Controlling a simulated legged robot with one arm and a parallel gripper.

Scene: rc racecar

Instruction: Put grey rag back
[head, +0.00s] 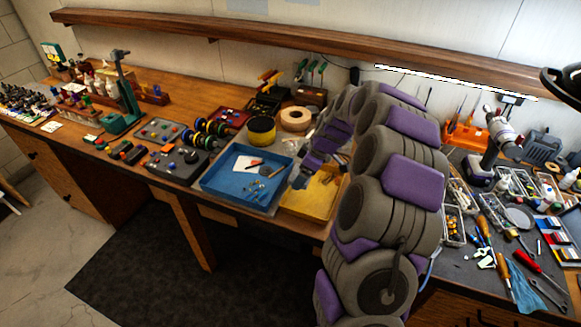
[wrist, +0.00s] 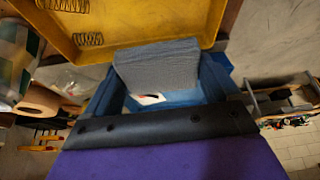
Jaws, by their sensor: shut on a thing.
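The grey rag (wrist: 165,68) shows in the wrist view as a flat, textured grey cloth, just beyond the dark edge of my gripper (wrist: 165,124). My gripper is shut on it, though the exact pinch point is not clear. In the head view my gripper (head: 305,172) is low, at the border between the blue tray (head: 213,187) and the yellow tray (head: 311,212). The rag is hard to tell apart from my gripper there. In the wrist view the rag covers part of the blue tray (wrist: 108,92), and the yellow tray (wrist: 150,45) lies above it in the picture.
The blue tray holds a white sheet (head: 245,166) and small parts. A yellow-and-black roll (head: 261,130) and a tan tape roll (head: 296,118) stand behind the trays. Tools and bins crowd the right-hand bench, with a blue cloth (head: 522,287) at its front. A shelf (head: 300,45) runs above.

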